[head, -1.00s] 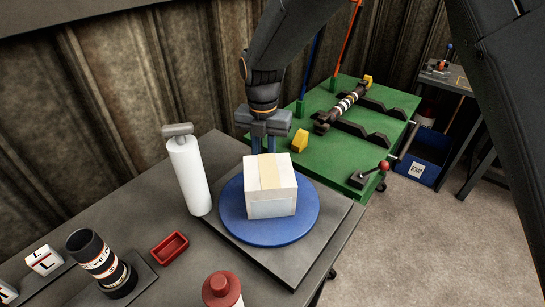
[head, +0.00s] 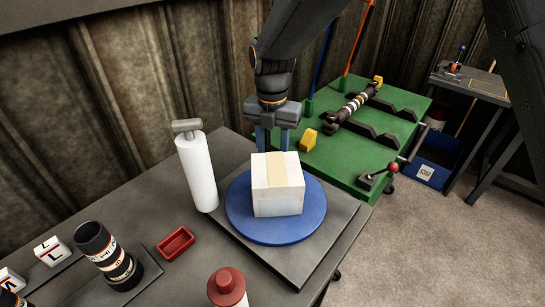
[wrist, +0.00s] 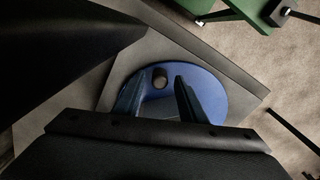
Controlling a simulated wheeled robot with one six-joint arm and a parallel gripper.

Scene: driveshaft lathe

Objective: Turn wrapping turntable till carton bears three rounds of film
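The carton (head: 278,197) is a pale box with a tan tape strip on top. It stands upright on the blue turntable (head: 240,222), which also shows in the wrist view (wrist: 205,80). I cannot make out any film on its visible sides. My gripper (head: 272,146) points down behind the carton, over the far side of the turntable. The fingertips' contact is hidden in the head view. A white film roll (head: 197,172) stands upright left of the turntable.
A red tray (head: 176,243), a red-capped bottle (head: 227,287) and a dark banded part (head: 104,255) are on the grey table (head: 150,205). A green bench (head: 350,150) with a shaft stands behind right. A blue bin (head: 437,152) and open floor lie to the right.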

